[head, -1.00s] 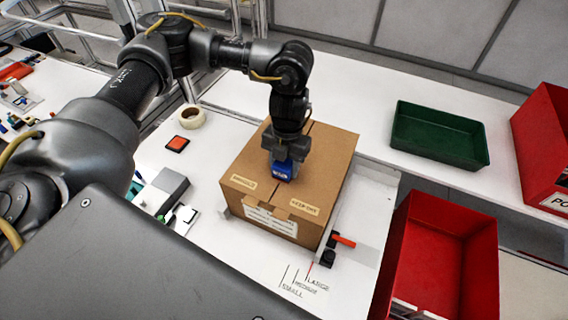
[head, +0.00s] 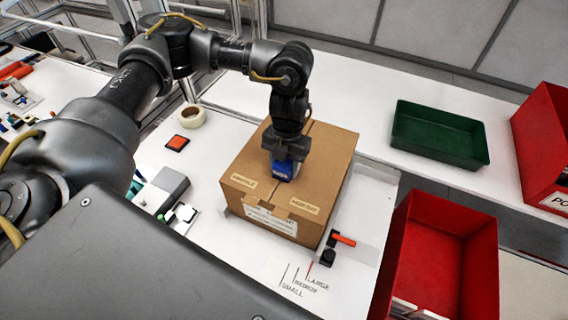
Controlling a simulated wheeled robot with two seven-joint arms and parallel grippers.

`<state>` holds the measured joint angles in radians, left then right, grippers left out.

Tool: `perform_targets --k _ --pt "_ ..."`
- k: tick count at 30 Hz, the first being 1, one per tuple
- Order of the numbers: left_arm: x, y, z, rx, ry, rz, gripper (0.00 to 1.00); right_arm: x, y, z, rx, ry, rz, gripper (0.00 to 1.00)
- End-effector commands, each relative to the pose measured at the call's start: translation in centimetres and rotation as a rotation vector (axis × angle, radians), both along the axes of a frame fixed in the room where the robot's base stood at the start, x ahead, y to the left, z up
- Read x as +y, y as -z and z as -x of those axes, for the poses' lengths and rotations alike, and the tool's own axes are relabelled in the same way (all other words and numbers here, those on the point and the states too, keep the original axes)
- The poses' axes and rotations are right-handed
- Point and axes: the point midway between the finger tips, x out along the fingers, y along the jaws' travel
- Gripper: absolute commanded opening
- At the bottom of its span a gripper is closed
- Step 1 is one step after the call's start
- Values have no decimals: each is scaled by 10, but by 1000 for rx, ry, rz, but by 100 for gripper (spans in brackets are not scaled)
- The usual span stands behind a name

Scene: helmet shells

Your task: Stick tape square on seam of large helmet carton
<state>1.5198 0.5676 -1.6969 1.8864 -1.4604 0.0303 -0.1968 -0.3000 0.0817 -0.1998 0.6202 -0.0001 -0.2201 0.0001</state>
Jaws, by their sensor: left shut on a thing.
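The large helmet carton (head: 322,165) stands closed on the white bench, with its seam running across the top and labels on its top and front. My left gripper (head: 284,166) points down over the top of the carton, at the seam. It is shut on a blue thing (head: 281,174), which looks to be right at the carton top; whether it touches cannot be told. No separate tape square can be made out; the gripper hides the seam under it. My right gripper is not in view.
A green tray (head: 440,134) and red bins (head: 440,250) stand to the right.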

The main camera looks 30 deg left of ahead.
Motion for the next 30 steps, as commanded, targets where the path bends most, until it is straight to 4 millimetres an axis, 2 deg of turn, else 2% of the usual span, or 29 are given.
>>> perform_targets --k 11,30 --pt "0 1 1 3 1 0 27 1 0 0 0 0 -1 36" --pt "0 -54 1 2 0 0 27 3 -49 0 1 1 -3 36"
